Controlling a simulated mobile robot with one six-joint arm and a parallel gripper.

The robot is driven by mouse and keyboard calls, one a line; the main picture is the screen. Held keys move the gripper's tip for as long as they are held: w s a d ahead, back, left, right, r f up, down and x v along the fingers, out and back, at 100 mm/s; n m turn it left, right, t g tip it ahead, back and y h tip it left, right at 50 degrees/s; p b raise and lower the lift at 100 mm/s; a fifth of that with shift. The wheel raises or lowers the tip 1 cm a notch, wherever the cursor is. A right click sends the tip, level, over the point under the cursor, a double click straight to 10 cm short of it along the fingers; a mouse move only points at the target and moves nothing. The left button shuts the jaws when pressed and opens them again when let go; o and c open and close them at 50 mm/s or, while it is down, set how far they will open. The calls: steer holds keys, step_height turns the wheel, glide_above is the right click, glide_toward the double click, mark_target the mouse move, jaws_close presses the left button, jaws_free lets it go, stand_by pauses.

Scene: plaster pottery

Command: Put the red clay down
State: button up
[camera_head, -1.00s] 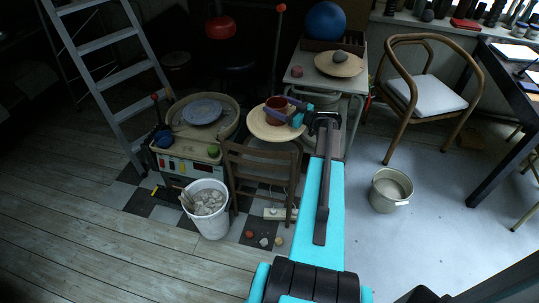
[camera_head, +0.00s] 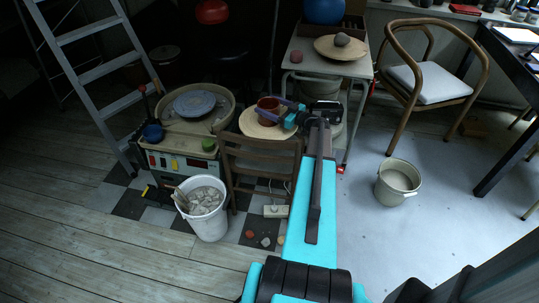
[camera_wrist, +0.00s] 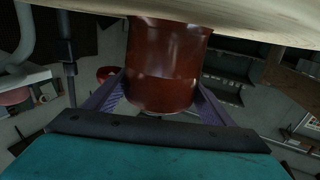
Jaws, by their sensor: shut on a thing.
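A dark red-brown, glossy, cylindrical pot (camera_head: 268,109) stands on or just above a round wooden board (camera_head: 248,125) at the chair. My gripper (camera_head: 283,112) reaches it from the right, with purple fingers around its sides. In the wrist view the pot (camera_wrist: 165,70) sits between the two fingers of my gripper (camera_wrist: 160,85), with the board's pale edge (camera_wrist: 270,20) across the top. The fingers are shut on the pot. Whether its base touches the board is hard to tell.
A wooden chair (camera_head: 262,155) stands below the board. The pottery wheel (camera_head: 195,104) is to the left, a white bucket (camera_head: 207,222) in front of it. A side table (camera_head: 305,65) holds a pink lump (camera_head: 296,56) and a round board (camera_head: 326,51). A grey pail (camera_head: 390,195) stands right; floor around it is clear.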

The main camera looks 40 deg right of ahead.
steer(key=shift+w+d+f+b, duration=0.1)
steer(key=shift+w+f+b, duration=0.05)
steer(key=shift+f+b, duration=1.85)
steer(key=shift+w+f+b, duration=0.15)
steer(key=shift+f+b, duration=1.6)
steer(key=shift+f, duration=0.35)
steer(key=shift+f+b, duration=0.5)
steer(key=shift+f, duration=2)
steer(key=shift+f, duration=0.1)
steer(key=shift+f+b, duration=0.5)
steer(key=shift+f, duration=1.9)
steer(key=shift+f, duration=0.55)
steer(key=o, duration=2.1)
steer(key=shift+f, duration=0.2)
